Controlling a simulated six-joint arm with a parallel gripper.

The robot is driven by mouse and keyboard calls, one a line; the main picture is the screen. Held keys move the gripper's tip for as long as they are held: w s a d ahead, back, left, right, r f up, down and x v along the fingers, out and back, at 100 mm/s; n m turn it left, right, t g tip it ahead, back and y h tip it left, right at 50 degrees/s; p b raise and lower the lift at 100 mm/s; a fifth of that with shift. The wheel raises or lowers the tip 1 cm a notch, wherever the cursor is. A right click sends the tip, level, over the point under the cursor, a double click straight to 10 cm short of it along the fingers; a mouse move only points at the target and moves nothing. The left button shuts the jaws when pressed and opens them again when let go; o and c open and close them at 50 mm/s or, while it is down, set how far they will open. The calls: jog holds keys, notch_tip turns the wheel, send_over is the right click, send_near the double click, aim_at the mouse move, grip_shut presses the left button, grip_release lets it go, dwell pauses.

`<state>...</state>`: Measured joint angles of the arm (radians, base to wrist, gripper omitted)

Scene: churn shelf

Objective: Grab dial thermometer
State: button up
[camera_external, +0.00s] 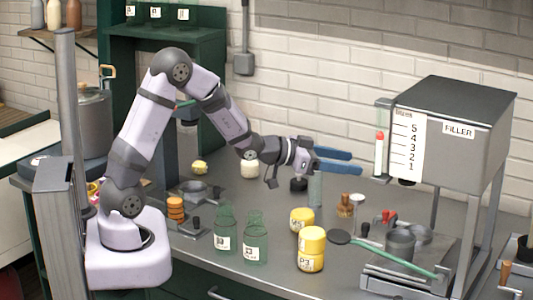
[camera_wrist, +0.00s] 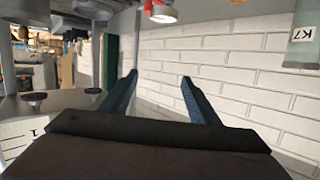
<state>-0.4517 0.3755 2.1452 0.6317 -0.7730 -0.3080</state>
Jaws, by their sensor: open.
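I cannot pick out the dial thermometer with certainty. In the wrist view, my gripper (camera_wrist: 160,77) has both fingers spread against the white brick wall.
The filler (camera_external: 462,140) stands at right. Yellow jars (camera_external: 311,252), green bottles (camera_external: 255,243) and a greenish cylinder (camera_external: 315,190) stand on the counter. A dark disc with a green handle (camera_external: 395,256) lies at front right. A jar labelled K7 (camera_wrist: 300,45) shows in the wrist view.

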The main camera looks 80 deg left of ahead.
aim_at(355, 197)
jog(key=w+f+t+h, duration=0.1)
jog(key=f, duration=0.2)
jog(key=f+t+h, duration=0.1)
jog(key=f, duration=0.3)
jog(key=w+f+m, duration=0.1)
jog(key=f, duration=0.3)
jog(key=shift+w+t+h, duration=0.35)
jog(key=shift+t+h, duration=0.05)
jog(key=shift+w+d+r, duration=0.1)
jog(key=shift+w+r, duration=0.15)
jog(key=shift+w, duration=0.1)
jog(key=w+p, duration=0.2)
jog(key=shift+w+d+r, duration=0.15)
jog(key=shift+w+d, duration=0.05)
jog(key=shift+w, duration=0.2)
jog(key=shift+w+d+p, duration=0.1)
jog(key=shift+w+p, duration=0.2)
jog(key=shift+w, duration=0.5)
